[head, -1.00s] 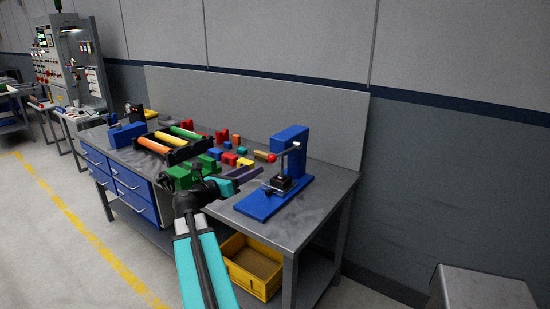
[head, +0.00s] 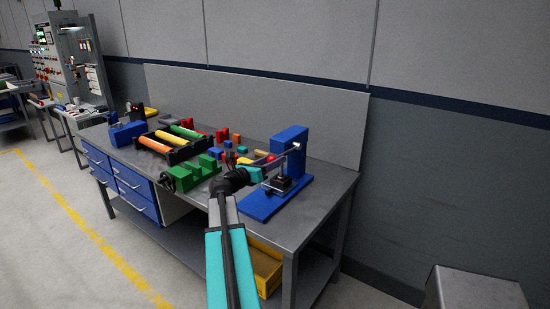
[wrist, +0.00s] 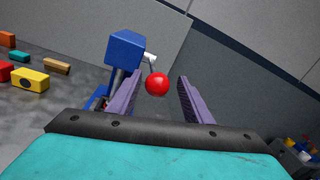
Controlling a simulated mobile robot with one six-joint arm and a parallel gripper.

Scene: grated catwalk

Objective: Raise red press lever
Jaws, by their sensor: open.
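The blue press (head: 291,141) stands on the right part of the workbench, with a black block on its base. Its lever ends in a red ball knob (wrist: 157,84), seen in the wrist view a little left of the middle between my open purple fingers. My gripper (wrist: 160,98) is open and empty, facing the knob. The knob appears at or just beyond the fingertips; contact cannot be told. In the head view my gripper (head: 265,164) is beside the press on its left, and the red knob (head: 271,158) is partly hidden behind it.
The grey workbench (head: 322,190) carries a black rack (head: 154,146) with coloured rollers, a green fixture (head: 193,173) and several coloured blocks to the left. A yellow crate (head: 266,270) sits on the lower shelf. The bench's right end is clear.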

